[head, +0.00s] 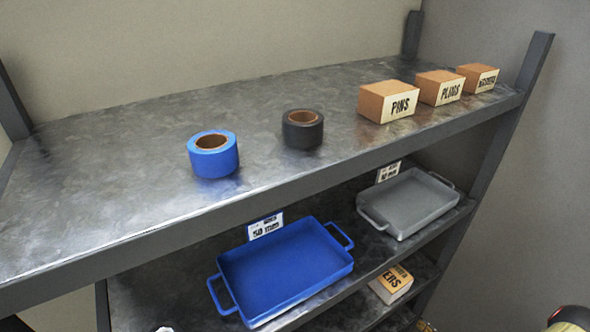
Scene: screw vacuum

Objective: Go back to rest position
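My gripper is not clearly in view. A dark rounded part with yellow and red shows at the bottom right corner, cut off by the frame; I cannot tell what it is. A blue tape roll (213,155) and a black tape roll (302,130) stand on the metal top shelf (110,170). A blue tray (285,272) and a grey tray (408,205) sit on the shelf below. Both trays look empty.
Boxes marked PINS (388,101), PLUGS (439,87) and a third box (478,78) line the top shelf's right end. A partly hidden box (391,283) lies lower down. The top shelf's left part is clear. A dark upright post (500,150) stands at right.

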